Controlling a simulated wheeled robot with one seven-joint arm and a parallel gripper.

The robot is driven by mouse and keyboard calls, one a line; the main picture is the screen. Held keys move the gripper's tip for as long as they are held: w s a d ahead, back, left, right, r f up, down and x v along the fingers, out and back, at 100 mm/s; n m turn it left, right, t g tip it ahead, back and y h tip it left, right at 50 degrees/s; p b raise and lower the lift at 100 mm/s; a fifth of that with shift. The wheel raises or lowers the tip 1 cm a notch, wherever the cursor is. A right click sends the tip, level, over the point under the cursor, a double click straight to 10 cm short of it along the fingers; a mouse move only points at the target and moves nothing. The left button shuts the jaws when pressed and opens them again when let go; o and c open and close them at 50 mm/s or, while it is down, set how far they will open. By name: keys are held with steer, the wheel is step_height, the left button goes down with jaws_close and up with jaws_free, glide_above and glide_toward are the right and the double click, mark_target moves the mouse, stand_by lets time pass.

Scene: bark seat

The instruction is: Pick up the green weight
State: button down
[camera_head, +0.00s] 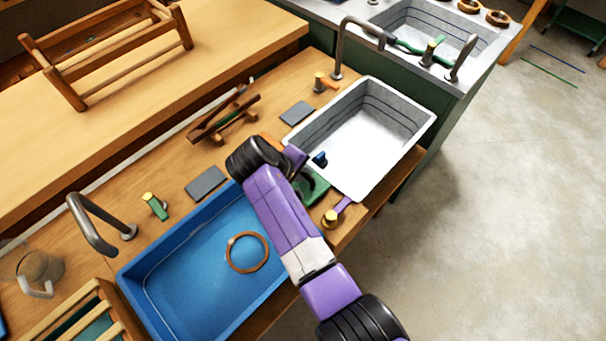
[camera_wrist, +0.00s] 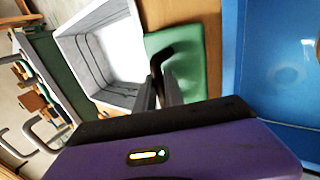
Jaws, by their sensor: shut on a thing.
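The green weight (camera_wrist: 194,56) is a flat green block with rounded corners, seen close up in the wrist view. In the head view, the part of the green weight (camera_head: 314,186) that shows lies between my purple arm and the white basin. My gripper (camera_wrist: 164,82) has its dark fingers close together at the near left side of the weight, shut on it. A dark part between the fingertips covers some of the green. I cannot tell whether the weight rests on the counter or is raised.
A blue basin (camera_head: 165,275) with a brown ring (camera_head: 231,262) in it is left of my arm. A white basin (camera_head: 411,121) is to the right. A wooden rack (camera_head: 215,124), grey pads (camera_head: 206,184) and a curved tap (camera_head: 85,225) stand on the wooden counter.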

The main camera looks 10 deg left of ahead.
step_height(320, 180, up, 19)
steer(key=shift+b, duration=0.35)
stand_by(0.5)
